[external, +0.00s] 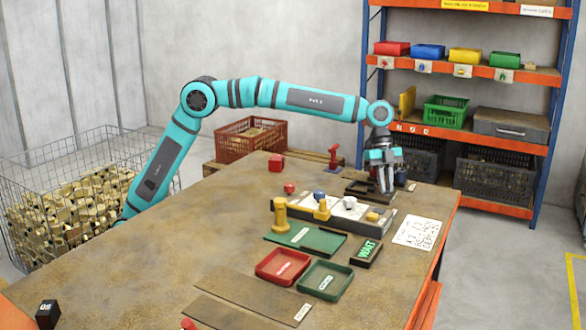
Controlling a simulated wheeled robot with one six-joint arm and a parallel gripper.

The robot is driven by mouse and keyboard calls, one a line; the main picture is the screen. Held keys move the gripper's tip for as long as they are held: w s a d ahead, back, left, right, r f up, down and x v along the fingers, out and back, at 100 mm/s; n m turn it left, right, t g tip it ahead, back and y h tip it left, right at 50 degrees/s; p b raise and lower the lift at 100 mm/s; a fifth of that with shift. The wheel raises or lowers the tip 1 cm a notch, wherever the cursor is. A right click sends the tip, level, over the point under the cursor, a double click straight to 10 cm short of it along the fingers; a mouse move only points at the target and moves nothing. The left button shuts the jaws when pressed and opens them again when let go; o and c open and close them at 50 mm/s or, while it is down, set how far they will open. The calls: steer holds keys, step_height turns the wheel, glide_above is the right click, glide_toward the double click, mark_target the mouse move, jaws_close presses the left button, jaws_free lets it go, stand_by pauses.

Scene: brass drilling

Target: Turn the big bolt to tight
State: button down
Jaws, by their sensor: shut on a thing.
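My gripper (386,188) points straight down at the far right part of the table, over a dark low fixture plate (357,188). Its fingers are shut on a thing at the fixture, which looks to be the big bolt. The fingers hide it almost wholly, so I cannot tell how far it is turned or whether its head sits flush.
A grey block (345,212) with coloured pieces stands in front of the gripper. A WAIT sign (367,254), a red tray (283,266), a green tray (325,280) and a white sheet (418,232) lie nearer. The table's (140,275) left side is mostly clear.

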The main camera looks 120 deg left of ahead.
steer(key=shift+f+m+g, duration=0.2)
steer(key=shift+m+g, duration=0.2)
steer(key=shift+m, duration=0.6)
steer(key=c, duration=1.4)
jaws_free()
steer(key=shift+f, duration=0.1)
steer(key=shift+w, duration=0.1)
steer(key=a+v, duration=0.1)
steer(key=v, duration=1.6)
